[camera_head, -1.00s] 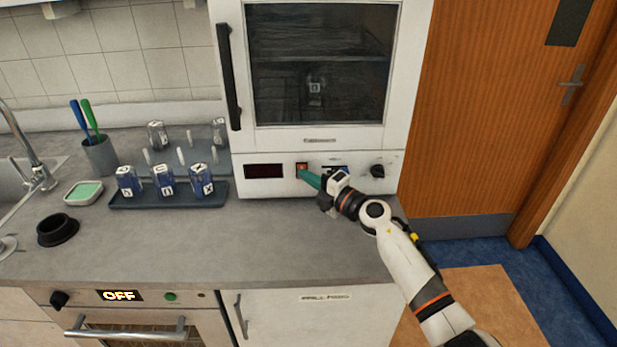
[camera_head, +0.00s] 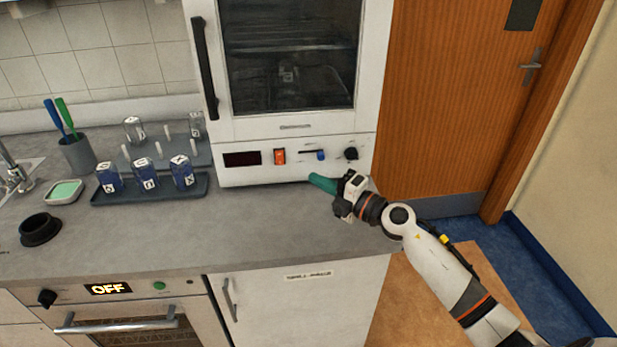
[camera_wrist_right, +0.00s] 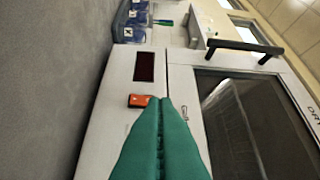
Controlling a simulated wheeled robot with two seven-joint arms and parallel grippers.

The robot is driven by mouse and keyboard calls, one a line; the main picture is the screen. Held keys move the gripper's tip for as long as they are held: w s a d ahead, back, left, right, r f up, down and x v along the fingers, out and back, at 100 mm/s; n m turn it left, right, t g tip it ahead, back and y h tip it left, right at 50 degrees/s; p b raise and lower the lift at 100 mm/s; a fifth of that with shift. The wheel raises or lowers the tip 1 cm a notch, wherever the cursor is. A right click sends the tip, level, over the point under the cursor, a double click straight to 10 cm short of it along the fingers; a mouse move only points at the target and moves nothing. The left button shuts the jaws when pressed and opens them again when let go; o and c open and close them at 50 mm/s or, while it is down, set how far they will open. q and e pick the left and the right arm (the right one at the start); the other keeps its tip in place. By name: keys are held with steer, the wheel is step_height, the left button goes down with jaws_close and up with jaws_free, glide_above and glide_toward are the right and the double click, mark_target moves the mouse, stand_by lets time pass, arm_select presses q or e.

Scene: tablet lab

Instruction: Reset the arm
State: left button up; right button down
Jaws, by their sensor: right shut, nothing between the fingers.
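My right arm comes in from the lower right in the head view. Its gripper (camera_head: 322,183) has green fingers, is shut and empty, and is over the counter just in front of the white oven's control panel (camera_head: 230,174). The panel carries a dark display (camera_head: 242,159), an orange switch (camera_head: 280,157), a blue slider (camera_head: 320,155) and a black knob (camera_head: 351,153). In the right wrist view the shut fingers (camera_wrist_right: 161,100) point toward the panel, with the orange switch (camera_wrist_right: 138,101) just left of their tips. My left gripper is not in view.
A lower oven shows OFF (camera_head: 108,288). The counter's middle is clear.

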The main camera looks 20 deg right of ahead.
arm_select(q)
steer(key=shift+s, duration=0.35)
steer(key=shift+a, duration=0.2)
